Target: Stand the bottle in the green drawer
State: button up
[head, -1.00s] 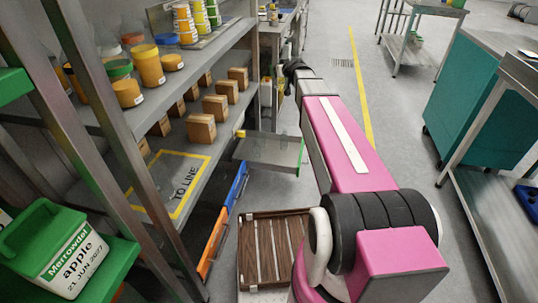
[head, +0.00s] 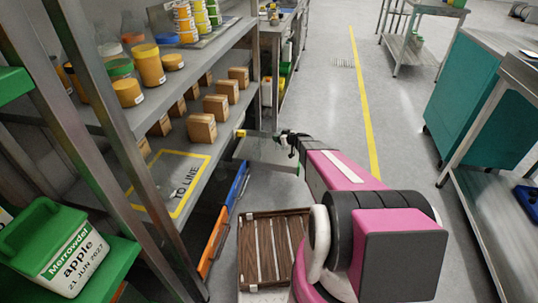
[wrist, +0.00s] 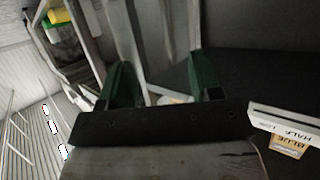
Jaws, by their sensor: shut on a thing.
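My gripper (head: 292,140) is at the far end of my pink arm, beside the pulled-out drawer (head: 262,152) under the shelf. In the wrist view, its two dark green fingers (wrist: 163,82) stand apart with a small pale patch (wrist: 176,99) low between them. A small white and green shape (head: 283,133) at the fingertips seems to be the bottle in its grip, mostly hidden. I cannot make out its tilt, or whether it is above or inside the drawer.
Cardboard boxes (head: 202,128) and yellow-filled jars (head: 148,65) stand on the shelves. Blue (head: 237,183) and orange (head: 213,243) fronts lie below. A wooden slatted crate (head: 268,222) stands nearer. The aisle floor (head: 350,105) is clear. A white label box (wrist: 287,127) shows in the wrist view.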

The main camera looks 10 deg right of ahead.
jog(key=f, duration=0.3)
jog(key=shift+s+d+f, duration=0.2)
jog(key=shift+s+f, duration=0.15)
jog(key=shift+s, duration=0.05)
notch_tip(320, 180, down, 10)
jog(key=shift+r, duration=0.25)
jog(key=o, duration=0.9)
jog(key=shift+f, duration=0.1)
